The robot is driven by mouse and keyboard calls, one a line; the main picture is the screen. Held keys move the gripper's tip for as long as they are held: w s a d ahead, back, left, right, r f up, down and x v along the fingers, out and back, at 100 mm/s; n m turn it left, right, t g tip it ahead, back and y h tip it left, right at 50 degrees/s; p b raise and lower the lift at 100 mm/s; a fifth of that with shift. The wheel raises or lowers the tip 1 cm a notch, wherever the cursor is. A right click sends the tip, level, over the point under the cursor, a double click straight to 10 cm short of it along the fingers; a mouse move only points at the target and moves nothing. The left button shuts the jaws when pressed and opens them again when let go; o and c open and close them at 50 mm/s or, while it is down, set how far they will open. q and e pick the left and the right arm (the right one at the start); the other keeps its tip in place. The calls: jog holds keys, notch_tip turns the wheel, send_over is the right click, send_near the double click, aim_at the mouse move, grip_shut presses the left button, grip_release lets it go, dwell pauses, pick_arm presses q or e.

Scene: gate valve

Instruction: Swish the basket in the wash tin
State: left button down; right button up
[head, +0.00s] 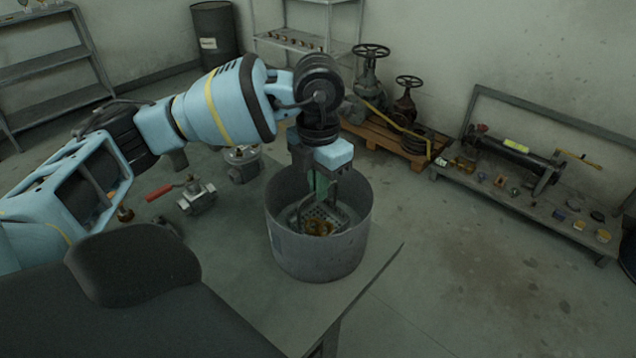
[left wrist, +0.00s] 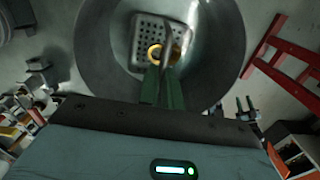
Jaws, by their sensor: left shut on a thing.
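The wash tin (head: 318,250) is a round grey metal tub standing on the table near its right corner. The basket (head: 340,213) is a perforated metal tray with an arched handle, inside the tin. A brass-coloured part (head: 320,227) lies in it. My left gripper (head: 318,192) reaches down into the tin from above, shut on the basket's handle. In the left wrist view, the green fingers (left wrist: 162,88) meet at the handle, with the perforated basket (left wrist: 150,30) and brass ring (left wrist: 155,52) beyond. Whether the basket touches the tin's floor is unclear. My right gripper is out of view.
A valve with a red lever (head: 197,196) and another metal valve (head: 243,163) stand on the table left of the tin. The table's right edge is close to the tin. Large handwheel valves (head: 370,75) sit on a pallet behind, and a low bench (head: 520,195) stands at right.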

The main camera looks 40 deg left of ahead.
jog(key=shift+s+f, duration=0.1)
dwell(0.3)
pick_arm(q)
jog(key=shift+r, duration=0.45)
jog(key=shift+r+p, duration=0.8)
jog(key=shift+r, duration=0.1)
jog(key=shift+r+p, duration=0.8)
jog(key=shift+r, duration=0.65)
notch_tip(320, 180, up, 8)
jog(key=p, duration=0.3)
jog(key=shift+p, duration=0.4)
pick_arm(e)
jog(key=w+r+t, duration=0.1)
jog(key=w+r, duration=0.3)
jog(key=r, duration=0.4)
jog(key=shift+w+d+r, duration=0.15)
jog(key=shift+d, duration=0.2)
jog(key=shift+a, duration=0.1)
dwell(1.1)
